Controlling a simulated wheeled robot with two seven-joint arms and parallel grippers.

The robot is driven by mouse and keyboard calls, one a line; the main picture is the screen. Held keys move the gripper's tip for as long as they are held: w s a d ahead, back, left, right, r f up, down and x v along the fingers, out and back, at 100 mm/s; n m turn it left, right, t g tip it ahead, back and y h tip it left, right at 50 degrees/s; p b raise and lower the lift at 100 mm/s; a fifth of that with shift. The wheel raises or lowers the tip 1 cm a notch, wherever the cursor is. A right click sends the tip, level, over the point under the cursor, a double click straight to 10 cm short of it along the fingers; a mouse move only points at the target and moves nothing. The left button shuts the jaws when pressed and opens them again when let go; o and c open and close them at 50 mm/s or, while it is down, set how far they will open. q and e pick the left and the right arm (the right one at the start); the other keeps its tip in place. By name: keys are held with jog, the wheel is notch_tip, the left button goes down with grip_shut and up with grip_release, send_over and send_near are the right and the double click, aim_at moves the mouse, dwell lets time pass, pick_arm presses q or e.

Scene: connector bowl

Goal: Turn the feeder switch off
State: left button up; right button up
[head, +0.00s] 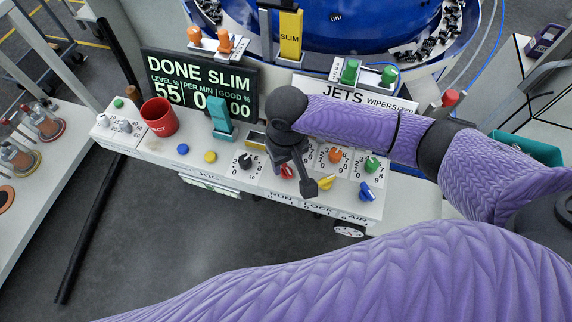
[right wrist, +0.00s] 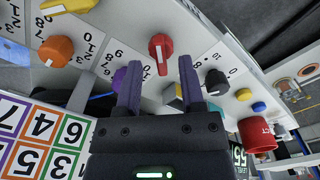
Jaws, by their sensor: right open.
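No label reading feeder is legible, so I cannot tell which control is the feeder switch. My right gripper (head: 293,172) is over the front of the white control panel (head: 215,168), pointing down at a red knob (head: 287,171), which it partly covers. In the right wrist view, my open right gripper (right wrist: 161,64) has the red knob (right wrist: 161,47) ahead of and between its two fingertips. Nothing is held, and I cannot tell whether a finger touches the knob. A teal upright lever (head: 220,118) stands farther back. My left gripper is out of view.
A black knob (head: 245,161) lies left of the gripper; orange (head: 335,155), green (head: 371,164), yellow (head: 327,181) and blue (head: 366,191) knobs lie right. A red mug (head: 159,117) and a display (head: 200,83) stand on the panel. A blue bowl (head: 350,38) is behind.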

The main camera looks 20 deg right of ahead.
jog(key=shift+f, duration=0.65)
grip_shut()
jog(key=shift+r, duration=0.1)
